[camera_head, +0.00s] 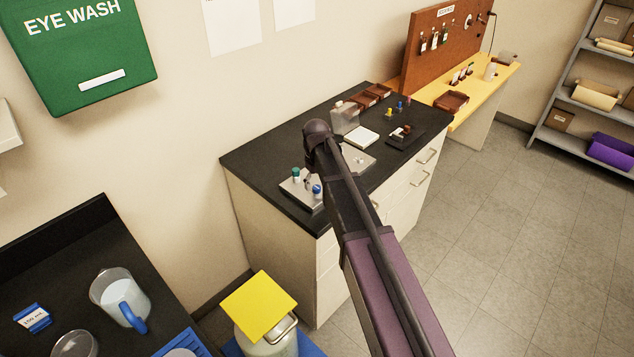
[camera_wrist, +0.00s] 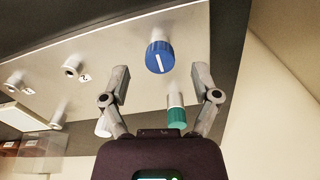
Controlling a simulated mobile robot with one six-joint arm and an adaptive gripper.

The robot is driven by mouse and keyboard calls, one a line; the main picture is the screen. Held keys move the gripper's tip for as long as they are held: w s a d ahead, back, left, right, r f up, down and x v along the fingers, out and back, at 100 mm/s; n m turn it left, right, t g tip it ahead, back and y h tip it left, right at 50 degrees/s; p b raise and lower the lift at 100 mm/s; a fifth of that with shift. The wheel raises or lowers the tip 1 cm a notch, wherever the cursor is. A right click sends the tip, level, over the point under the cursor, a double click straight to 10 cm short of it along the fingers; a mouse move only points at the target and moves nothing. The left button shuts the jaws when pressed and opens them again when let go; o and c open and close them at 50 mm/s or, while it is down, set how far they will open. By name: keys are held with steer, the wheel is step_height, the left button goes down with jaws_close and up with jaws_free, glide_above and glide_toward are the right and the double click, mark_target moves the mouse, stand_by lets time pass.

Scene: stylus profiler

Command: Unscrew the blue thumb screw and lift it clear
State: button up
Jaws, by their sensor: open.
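The blue thumb screw (camera_wrist: 160,57), a ribbed knob with a white line on its cap, stands on a light metal plate (camera_wrist: 125,42) in the wrist view. In the head view the blue thumb screw (camera_head: 317,191) is at the plate's near edge. My gripper (camera_wrist: 161,76) is open, its two fingers apart and empty. In the wrist picture the blue knob lies between and just beyond the fingertips; no contact shows. The height gap is hard to judge. A green knob (camera_wrist: 176,117) stands nearer the gripper's palm, between the fingers. My arm covers part of the plate in the head view.
The wrist view shows short metal posts (camera_wrist: 72,66) on the plate beside a "2" label. The black bench top (camera_head: 262,150) also bears a translucent container (camera_head: 345,117), a white block (camera_head: 360,137) and a dark tray (camera_head: 404,136). A wall stands behind the bench.

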mark_target(316, 187)
steer(key=shift+f+b, duration=1.2)
steer(key=shift+f, duration=0.3)
jaws_close()
steer(key=n, duration=0.3)
steer(key=shift+s, duration=0.1)
steer(key=n, duration=0.4)
steer(key=shift+n, duration=1.1)
